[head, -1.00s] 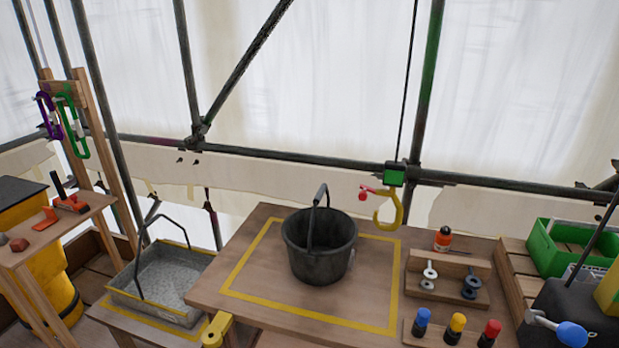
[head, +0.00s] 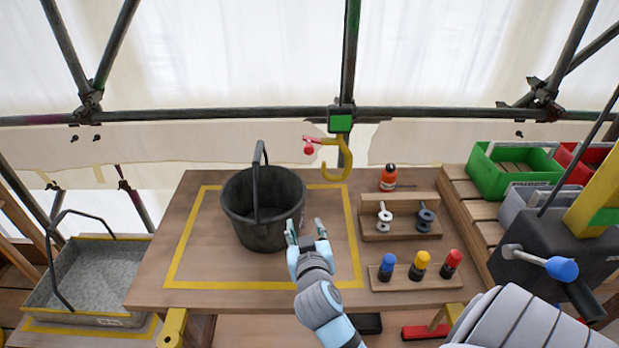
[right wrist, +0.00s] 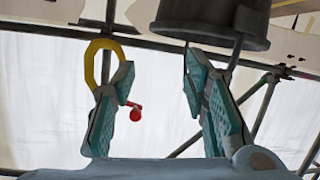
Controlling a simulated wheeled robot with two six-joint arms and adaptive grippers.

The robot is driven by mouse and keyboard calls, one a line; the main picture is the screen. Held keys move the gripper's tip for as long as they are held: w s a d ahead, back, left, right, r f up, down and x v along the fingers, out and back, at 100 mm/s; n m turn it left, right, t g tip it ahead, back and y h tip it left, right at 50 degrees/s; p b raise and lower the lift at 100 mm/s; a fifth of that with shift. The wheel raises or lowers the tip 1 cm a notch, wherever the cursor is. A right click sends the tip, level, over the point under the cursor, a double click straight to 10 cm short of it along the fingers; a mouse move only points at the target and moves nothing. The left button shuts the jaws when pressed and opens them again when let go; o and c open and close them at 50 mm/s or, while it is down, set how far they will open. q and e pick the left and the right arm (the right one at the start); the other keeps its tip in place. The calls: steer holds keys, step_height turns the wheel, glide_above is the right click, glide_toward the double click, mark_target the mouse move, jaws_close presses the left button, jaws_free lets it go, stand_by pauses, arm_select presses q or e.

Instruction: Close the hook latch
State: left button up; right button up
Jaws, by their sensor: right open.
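The yellow hook (head: 347,160) hangs below a green block (head: 340,123) behind the table. The hook (right wrist: 91,62) also shows at the left of the right wrist view, partly behind a finger, with the red knob (right wrist: 135,114) beside that finger. My right gripper (head: 306,230) is open and empty, in front of and below the hook, at the bucket's right side. It also shows in the right wrist view (right wrist: 157,66). My left gripper is out of view.
A black bucket (head: 262,212) with a raised handle stands inside the yellow outline on the table (head: 150,270). A winch box (head: 545,250) is at right.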

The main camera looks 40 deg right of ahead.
mark_target(309, 152)
step_height(309, 152, up, 11)
steer(key=w+d+m+t+h, duration=0.2)
steer(key=m+h, duration=0.1)
steer(key=x, duration=0.6)
steer(key=p+x, duration=0.1)
steer(key=x, duration=0.6)
steer(key=shift+s+d, duration=0.15)
steer(key=shift+d, duration=0.2)
steer(key=shift+r, duration=0.1)
jaws_close()
